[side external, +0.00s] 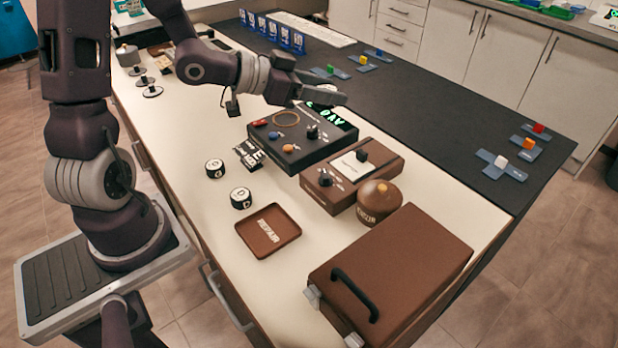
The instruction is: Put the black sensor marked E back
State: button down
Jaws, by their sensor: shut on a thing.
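My gripper (335,97) is above the back of the black instrument box (318,150), near its green-lit display (326,114). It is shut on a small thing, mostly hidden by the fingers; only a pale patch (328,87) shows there. I cannot read a letter on it, so I cannot confirm that it is the sensor marked E. Two black round pucks with white lettered tops, a farther puck (214,169) and a nearer puck (241,198), stand on the pale bench left of the box. The nearer one seems to read D.
A brown lettered tray (268,243), brown device (325,190), round brown pot (379,203) and large brown case (415,265) crowd the front. A small black lettered block (250,155) touches or nearly touches the black box. The dark bench part (430,130) has wide free room.

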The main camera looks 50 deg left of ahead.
jog(key=a+f+n+g+y, duration=0.5)
jog(key=a+f+n+y, duration=0.7)
jog(key=n+y, duration=0.25)
jog(key=s+a+f+n+g+y, duration=0.1)
jog(key=s+a+n+g, duration=0.1)
jog(key=s+n+g, duration=0.45)
jog(key=s+a+f+n+g+y, duration=0.1)
jog(key=s+a+n+g+y, duration=0.2)
jog(key=s, duration=0.7)
jog(key=shift+g+h, duration=0.45)
jog(key=shift+h, duration=0.1)
jog(key=f, duration=0.9)
jog(key=shift+s+d+f, duration=0.2)
jog(key=shift+s, duration=0.2)
jog(key=shift+f, duration=0.15)
